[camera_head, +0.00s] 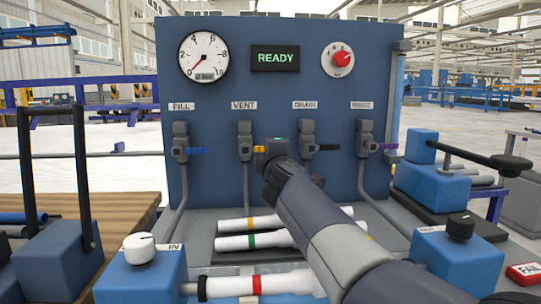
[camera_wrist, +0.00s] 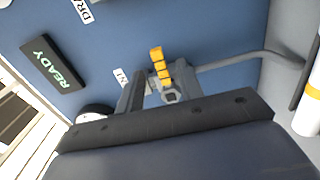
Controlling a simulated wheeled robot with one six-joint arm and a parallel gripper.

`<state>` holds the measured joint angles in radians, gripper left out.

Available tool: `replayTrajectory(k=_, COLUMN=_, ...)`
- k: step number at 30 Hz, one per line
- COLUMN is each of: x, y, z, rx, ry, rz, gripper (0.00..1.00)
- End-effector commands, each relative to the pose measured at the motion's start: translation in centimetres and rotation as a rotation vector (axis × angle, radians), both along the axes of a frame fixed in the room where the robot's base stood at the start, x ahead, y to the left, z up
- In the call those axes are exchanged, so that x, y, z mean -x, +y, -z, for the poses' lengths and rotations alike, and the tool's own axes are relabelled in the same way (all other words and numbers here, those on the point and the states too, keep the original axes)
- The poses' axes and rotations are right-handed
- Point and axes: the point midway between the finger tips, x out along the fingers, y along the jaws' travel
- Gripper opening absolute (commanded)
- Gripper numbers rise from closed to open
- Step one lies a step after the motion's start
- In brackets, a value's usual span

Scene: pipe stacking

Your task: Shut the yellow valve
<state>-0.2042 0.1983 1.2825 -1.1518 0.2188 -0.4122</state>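The yellow valve handle (camera_head: 259,149) is on the VENT valve (camera_head: 244,140) of the blue panel. In the head view it sticks out sideways to the right of the valve body, its right end close to my gripper (camera_head: 277,147). In the wrist view the yellow handle (camera_wrist: 160,66) shows just beyond my gripper (camera_wrist: 150,92), with the grey valve body and pipe around it. A dark finger shows left of the handle; the other is hard to make out. Whether I touch the handle is not clear.
The FILL valve (camera_head: 181,142) has a blue handle, the DRAIN valve (camera_head: 307,140) a black one, and the valve at far right (camera_head: 366,140) a purple one. A gauge (camera_head: 203,56), a READY display (camera_head: 275,58) and a red knob (camera_head: 342,58) sit above. Pipes (camera_head: 249,223) lie below.

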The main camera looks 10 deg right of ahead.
Motion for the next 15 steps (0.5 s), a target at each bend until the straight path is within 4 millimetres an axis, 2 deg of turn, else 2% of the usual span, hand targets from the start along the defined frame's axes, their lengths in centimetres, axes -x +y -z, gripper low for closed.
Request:
replayTrajectory(k=1, x=1.0, y=0.0, z=0.0, rx=0.0, ry=-0.002, rz=0.0, gripper=0.35)
replayTrajectory(k=6, x=3.4, y=0.0, z=0.0, rx=0.0, ry=-0.001, rz=0.0, gripper=0.35)
replayTrajectory(k=15, x=5.0, y=0.0, z=0.1, rx=0.0, ry=0.001, rz=0.0, gripper=0.35)
